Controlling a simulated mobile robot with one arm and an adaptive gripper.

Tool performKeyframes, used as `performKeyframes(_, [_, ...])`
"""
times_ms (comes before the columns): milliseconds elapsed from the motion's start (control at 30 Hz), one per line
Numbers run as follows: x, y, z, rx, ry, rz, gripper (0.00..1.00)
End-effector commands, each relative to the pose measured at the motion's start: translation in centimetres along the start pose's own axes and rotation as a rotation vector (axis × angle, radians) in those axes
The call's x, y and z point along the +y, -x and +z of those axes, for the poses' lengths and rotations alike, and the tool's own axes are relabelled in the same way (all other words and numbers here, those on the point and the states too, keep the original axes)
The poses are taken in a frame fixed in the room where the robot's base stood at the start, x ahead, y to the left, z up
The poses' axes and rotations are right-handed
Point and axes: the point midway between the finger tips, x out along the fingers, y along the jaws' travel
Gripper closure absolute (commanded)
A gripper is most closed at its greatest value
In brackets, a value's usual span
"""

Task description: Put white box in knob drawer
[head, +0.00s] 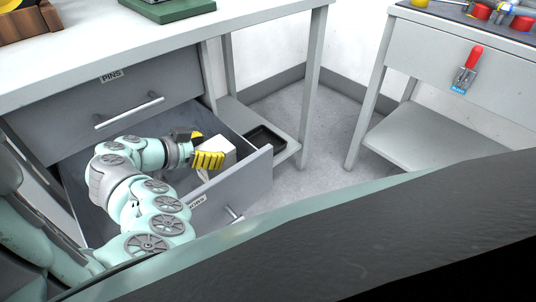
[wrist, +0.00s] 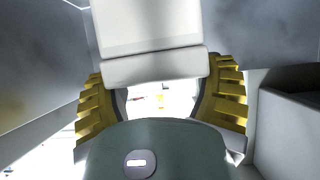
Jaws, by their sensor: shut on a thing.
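The white box (head: 216,150) is inside the open lower drawer (head: 258,178), near its right end. The drawer's front label is partly hidden by my arm, so I cannot read it fully. My gripper (head: 208,153) has yellow ridged fingers and is shut on the white box. In the wrist view the box (wrist: 152,45) sits at the top, between the two yellow fingers of my gripper (wrist: 160,90). I cannot tell whether the box touches the drawer floor.
The closed drawer labelled PINS (head: 105,100) is just above the open one. A black tray (head: 266,138) lies on the low shelf to the right. Floor between the tables is clear.

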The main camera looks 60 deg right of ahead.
Motion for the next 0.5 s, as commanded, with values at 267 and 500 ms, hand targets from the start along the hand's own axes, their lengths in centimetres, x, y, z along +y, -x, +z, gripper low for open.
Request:
performKeyframes(267, [0.04,-0.12,0.1,0.0,-0.001,0.001,0.04])
performKeyframes(500, [0.06,-0.13,0.09,0.0,-0.001,0.002,0.0])
